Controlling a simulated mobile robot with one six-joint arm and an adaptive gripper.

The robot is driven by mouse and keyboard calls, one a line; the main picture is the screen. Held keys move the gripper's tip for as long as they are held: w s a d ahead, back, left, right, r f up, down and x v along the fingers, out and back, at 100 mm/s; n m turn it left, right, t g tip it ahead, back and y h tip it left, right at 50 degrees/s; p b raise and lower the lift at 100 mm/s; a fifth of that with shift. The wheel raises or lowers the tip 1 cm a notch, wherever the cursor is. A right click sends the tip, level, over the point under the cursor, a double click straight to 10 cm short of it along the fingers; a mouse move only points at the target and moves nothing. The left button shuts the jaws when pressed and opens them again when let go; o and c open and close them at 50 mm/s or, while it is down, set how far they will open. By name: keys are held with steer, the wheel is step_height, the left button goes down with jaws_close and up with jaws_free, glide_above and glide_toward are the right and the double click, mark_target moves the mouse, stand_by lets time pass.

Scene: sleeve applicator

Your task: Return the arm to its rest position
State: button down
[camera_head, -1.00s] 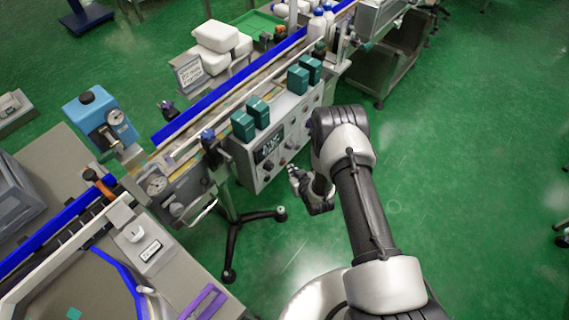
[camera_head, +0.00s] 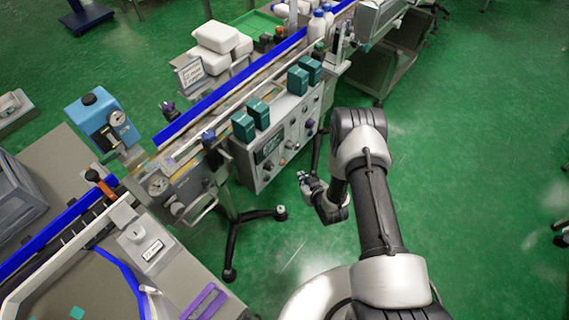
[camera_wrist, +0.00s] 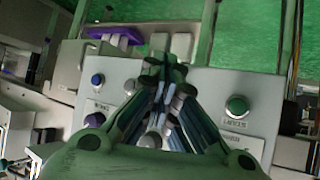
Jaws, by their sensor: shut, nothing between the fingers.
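My gripper (camera_head: 304,180) hangs in front of the conveyor's control box (camera_head: 285,135), a little to its right and apart from it, over the green floor. My arm (camera_head: 376,205) reaches up from the bottom right, bends at the elbow and folds back down to the gripper. In the wrist view my gripper (camera_wrist: 163,68) has its fingers together with nothing between them. Behind the fingers a pale panel shows a green button (camera_wrist: 237,106) and blue-purple knobs (camera_wrist: 97,80).
The conveyor (camera_head: 220,95) runs diagonally, with white bottles (camera_head: 318,25) at its far end. A black stand foot (camera_head: 281,213) is on the floor left of my gripper. A grey bin (camera_head: 380,72) stands at the upper right. Floor (camera_head: 480,170) on the right is largely clear.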

stand_by(0.6)
steer(key=w+d+r+h, duration=0.1)
steer(key=w+d+r, duration=0.15)
steer(key=r, duration=0.55)
steer(key=w+d+r+h, duration=0.1)
steer(key=w+r, duration=0.3)
steer(key=r, duration=0.3)
steer(key=s+d+r+m+g+h, duration=0.1)
steer(key=s+d+r, duration=0.1)
steer(key=r, duration=0.8)
steer(key=s+d+r+m+g+h, duration=0.1)
steer(key=s+r, duration=0.2)
steer(key=r, duration=0.7)
steer(key=s+d+r+m+g, duration=0.1)
steer(key=s+d+r, duration=0.1)
steer(key=s+r, duration=1)
steer(key=s+r+g, duration=0.1)
steer(key=s+r, duration=0.1)
steer(key=s, duration=0.8)
steer(key=s+r+m+g, duration=0.1)
steer(key=s, duration=0.9)
steer(key=shift+s+a+r, duration=0.15)
steer(key=shift+a+r, duration=0.25)
